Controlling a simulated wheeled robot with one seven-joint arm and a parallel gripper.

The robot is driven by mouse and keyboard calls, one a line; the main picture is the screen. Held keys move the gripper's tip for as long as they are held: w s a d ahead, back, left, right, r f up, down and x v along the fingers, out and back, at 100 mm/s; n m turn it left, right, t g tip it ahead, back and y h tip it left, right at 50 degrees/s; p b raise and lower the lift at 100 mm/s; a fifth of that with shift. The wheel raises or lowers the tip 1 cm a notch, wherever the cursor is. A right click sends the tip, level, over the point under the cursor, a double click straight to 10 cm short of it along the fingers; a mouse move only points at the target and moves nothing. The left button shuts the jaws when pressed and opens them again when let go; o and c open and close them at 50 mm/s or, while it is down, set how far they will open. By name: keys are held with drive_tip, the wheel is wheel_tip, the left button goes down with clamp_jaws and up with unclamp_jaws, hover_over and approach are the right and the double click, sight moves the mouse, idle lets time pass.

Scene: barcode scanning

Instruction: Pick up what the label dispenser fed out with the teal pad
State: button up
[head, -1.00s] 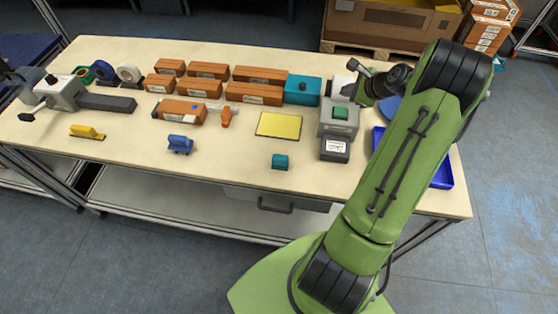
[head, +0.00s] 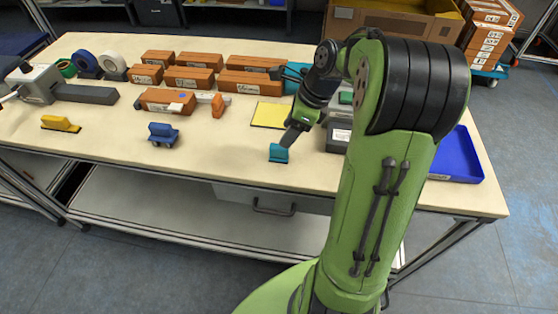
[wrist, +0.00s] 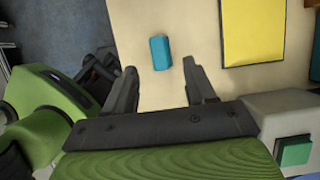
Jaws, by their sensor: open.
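The teal pad (head: 278,153) is a small block near the front edge of the table. In the wrist view it (wrist: 160,51) lies between and just beyond my fingertips. My gripper (head: 289,139) points down at it, open and empty, with one finger on either side in the wrist view (wrist: 160,70). Whether a finger touches the pad I cannot tell. The grey label dispenser (head: 335,138) has a pale label at its front and a green button (wrist: 294,151). My arm hides part of it in the head view.
A yellow sheet (head: 269,114) lies behind the pad. A blue stamp-like tool (head: 163,133) and a yellow one (head: 60,123) stand to the left. Orange boxes (head: 195,77) line the back. A blue tray (head: 460,160) is at right. The table between pad and blue tool is clear.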

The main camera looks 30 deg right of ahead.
sight(279, 147)
drive_tip(key=b+x, duration=0.4)
drive_tip(key=x, duration=0.3)
drive_tip(key=shift+s+a+f, duration=0.1)
drive_tip(key=shift+f, duration=0.2)
drive_tip(key=shift+r, duration=0.15)
drive_tip(key=shift+c, duration=0.9)
clamp_jaws()
wheel_tip(279, 147, up, 10)
drive_tip(key=p, duration=0.6)
drive_tip(key=shift+c, duration=2.1)
unclamp_jaws()
clamp_jaws()
